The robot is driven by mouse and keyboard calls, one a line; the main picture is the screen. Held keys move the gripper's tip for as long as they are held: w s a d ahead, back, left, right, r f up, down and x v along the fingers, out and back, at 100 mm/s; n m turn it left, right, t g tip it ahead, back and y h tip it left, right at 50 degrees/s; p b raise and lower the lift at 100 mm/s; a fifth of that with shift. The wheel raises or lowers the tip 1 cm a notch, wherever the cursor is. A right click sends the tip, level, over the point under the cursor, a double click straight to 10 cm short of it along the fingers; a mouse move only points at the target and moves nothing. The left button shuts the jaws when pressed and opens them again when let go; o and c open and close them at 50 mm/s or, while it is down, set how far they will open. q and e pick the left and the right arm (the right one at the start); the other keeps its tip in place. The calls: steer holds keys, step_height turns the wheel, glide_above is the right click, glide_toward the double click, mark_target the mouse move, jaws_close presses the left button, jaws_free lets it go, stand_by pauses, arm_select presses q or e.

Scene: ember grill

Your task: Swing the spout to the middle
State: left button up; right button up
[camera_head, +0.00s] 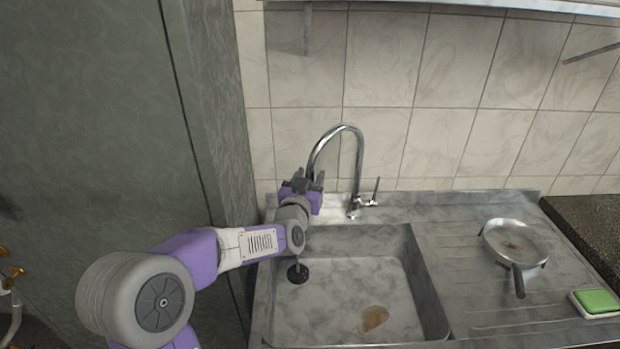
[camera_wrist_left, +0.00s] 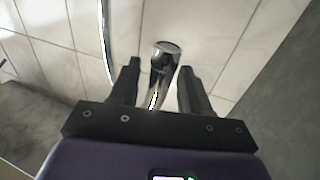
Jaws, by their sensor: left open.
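The chrome tap's curved spout (camera_head: 343,128) rises from its base at the back of the sink and arcs to the left, its outlet end over the sink's back left side. My left gripper (camera_head: 313,179) is at that outlet end. In the left wrist view, the spout (camera_wrist_left: 164,62) shows between the two dark fingers of my left gripper (camera_wrist_left: 159,68), which are open. I see small gaps at its sides, and cannot tell whether either finger touches it. The tap's lever (camera_head: 375,190) stands right of the base. My right gripper is not in view.
The sink basin (camera_head: 432,290) lies below, with a dark plug (camera_head: 297,273) and a brown patch (camera_head: 374,318) in it. A pan (camera_head: 513,240) and a green sponge (camera_head: 597,301) rest on the drainer at right. A tall grey panel (camera_head: 100,120) stands close at left; the tiled wall is behind.

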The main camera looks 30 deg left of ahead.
arm_select(q)
steer(key=shift+c, duration=0.5)
jaws_close()
